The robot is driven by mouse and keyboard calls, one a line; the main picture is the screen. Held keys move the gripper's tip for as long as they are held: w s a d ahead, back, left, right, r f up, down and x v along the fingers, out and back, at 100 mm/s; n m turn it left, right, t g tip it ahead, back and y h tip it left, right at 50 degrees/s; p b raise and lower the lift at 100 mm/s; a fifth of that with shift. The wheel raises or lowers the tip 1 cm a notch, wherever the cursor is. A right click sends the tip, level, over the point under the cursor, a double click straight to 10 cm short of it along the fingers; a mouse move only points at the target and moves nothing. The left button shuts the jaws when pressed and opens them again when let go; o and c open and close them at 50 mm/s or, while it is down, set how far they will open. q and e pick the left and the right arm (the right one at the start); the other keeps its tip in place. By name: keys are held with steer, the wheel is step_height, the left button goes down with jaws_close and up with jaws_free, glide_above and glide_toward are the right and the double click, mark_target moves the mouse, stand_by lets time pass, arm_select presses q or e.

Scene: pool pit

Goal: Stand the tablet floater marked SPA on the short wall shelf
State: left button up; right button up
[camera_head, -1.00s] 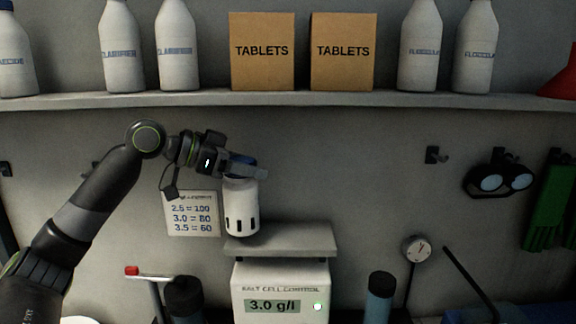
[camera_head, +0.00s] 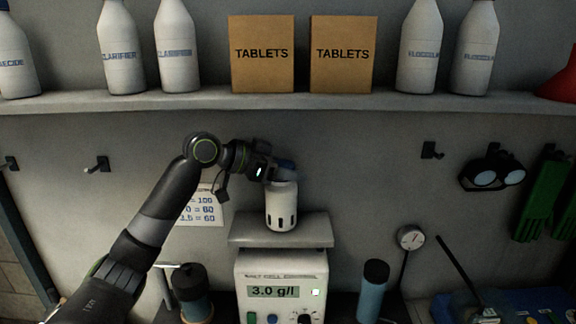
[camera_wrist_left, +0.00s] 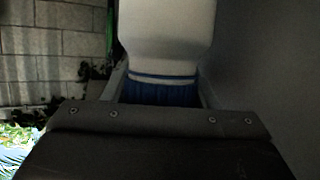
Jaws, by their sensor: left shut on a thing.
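The tablet floater (camera_head: 281,208) is a white slotted cylinder with a blue top, held upright. No SPA marking is readable on it. My left gripper (camera_head: 284,172) is shut on its blue top. In the left wrist view the white floater body (camera_wrist_left: 166,35) and its blue ribbed part (camera_wrist_left: 160,93) sit between the fingers. The short wall shelf (camera_head: 245,236) is a small grey slab below the long shelf. The floater's lower end is over the middle of this slab. I cannot tell whether it touches. My right gripper is not in view.
A salt cell control box (camera_head: 270,268) is under the short shelf. The long shelf (camera_head: 200,101) above carries bottles and two TABLETS boxes (camera_head: 262,55). A note (camera_head: 205,208) hangs behind my arm.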

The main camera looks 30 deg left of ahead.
arm_select(q)
steer(key=shift+f, duration=0.35)
steer(key=o, duration=1.2)
steer(key=shift+f, duration=0.1)
steer(key=shift+s+a, duration=0.15)
